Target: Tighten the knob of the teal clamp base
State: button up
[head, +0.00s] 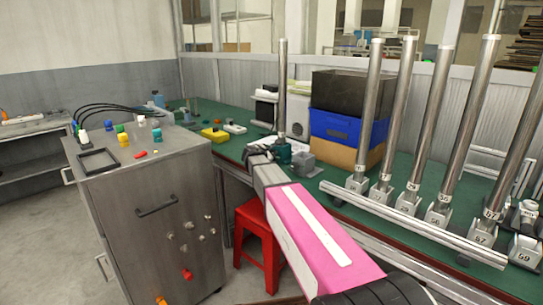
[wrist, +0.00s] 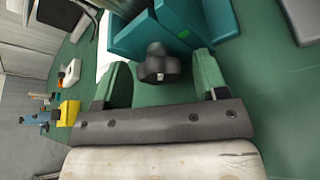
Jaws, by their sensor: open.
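The teal clamp base (head: 283,154) stands on the green table with an upright metal post (head: 282,95) in it. In the wrist view the teal clamp base (wrist: 133,37) fills the top middle. Its dark lobed knob (wrist: 154,66) faces my gripper. My gripper (wrist: 160,62) is open, with one green finger on each side of the knob. A gap shows between the knob and each finger, so it is not gripped. In the head view my gripper (head: 258,154) reaches the base from the front left, and the knob cannot be made out there.
A grey block (head: 303,160) stands just right of the teal base. Stacked boxes (head: 340,124) are behind it. Several posts in numbered bases and a long metal bar (head: 410,222) are to the right. A yellow object (head: 215,135) lies left. A red stool (head: 258,240) is below the table edge.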

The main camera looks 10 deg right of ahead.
jog(key=shift+d, duration=0.1)
jog(key=c, duration=0.9)
jog(key=m+t, duration=0.1)
jog(key=m, duration=0.2)
jog(key=shift+t, duration=0.3)
jog(key=m+t, duration=0.2)
jog(key=m, duration=0.1)
jog(key=shift+m, duration=0.7)
jog(key=o, duration=0.9)
